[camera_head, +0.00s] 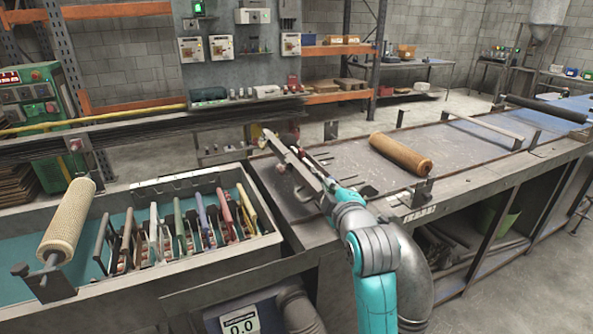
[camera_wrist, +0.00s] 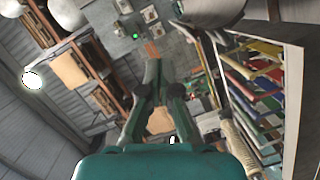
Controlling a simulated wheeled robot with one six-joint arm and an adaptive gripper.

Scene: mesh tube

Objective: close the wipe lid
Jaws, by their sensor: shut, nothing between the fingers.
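I cannot pick out a wipe container or its lid for certain in either view. My gripper (camera_head: 268,138) is at the far end of my arm, above the left end of the long metal bench (camera_head: 325,150). In the wrist view my gripper (camera_wrist: 153,70) has its fingers together, with nothing held between them. A dark green case (camera_head: 208,95) and a pale object (camera_head: 265,91) sit on the back ledge, too small to tell whether either has a lid.
A tray (camera_head: 262,243) of coloured upright pieces stands left of my arm; it also shows in the wrist view (camera_wrist: 292,110). A pale mesh tube (camera_head: 68,218) overhangs its left end. A brown roller (camera_head: 400,153) lies on the bench. Bare bench lies between arm and roller.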

